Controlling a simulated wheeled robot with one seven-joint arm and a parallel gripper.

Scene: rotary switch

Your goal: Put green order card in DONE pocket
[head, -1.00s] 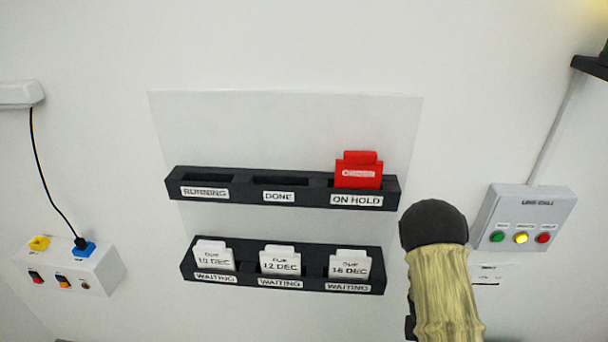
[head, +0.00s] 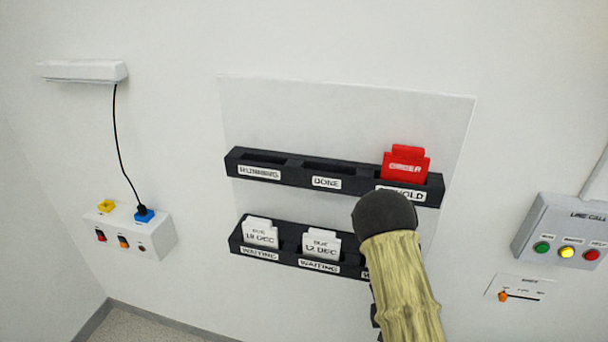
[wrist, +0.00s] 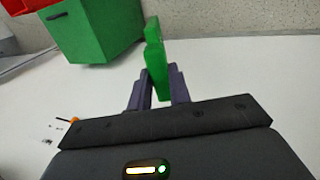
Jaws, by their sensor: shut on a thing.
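My gripper (wrist: 157,88) is shut on the green order card (wrist: 154,52), seen edge-on between the two dark fingers in the wrist view. The head view shows neither gripper nor green card; my forearm with its dark round joint fills the lower right middle. The DONE pocket (head: 329,168) is the middle slot of the upper black rack (head: 283,171) on the wall panel. It looks empty. RUNNING (head: 262,158), left of it, also looks empty. A red card (head: 406,162) stands in the ON HOLD pocket at right, its label partly covered by my arm.
A socket box (head: 130,228) is at left and a LINE CALL box (head: 572,232) at right. The wrist view shows a green bin (wrist: 95,30) and a red one (wrist: 28,6).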

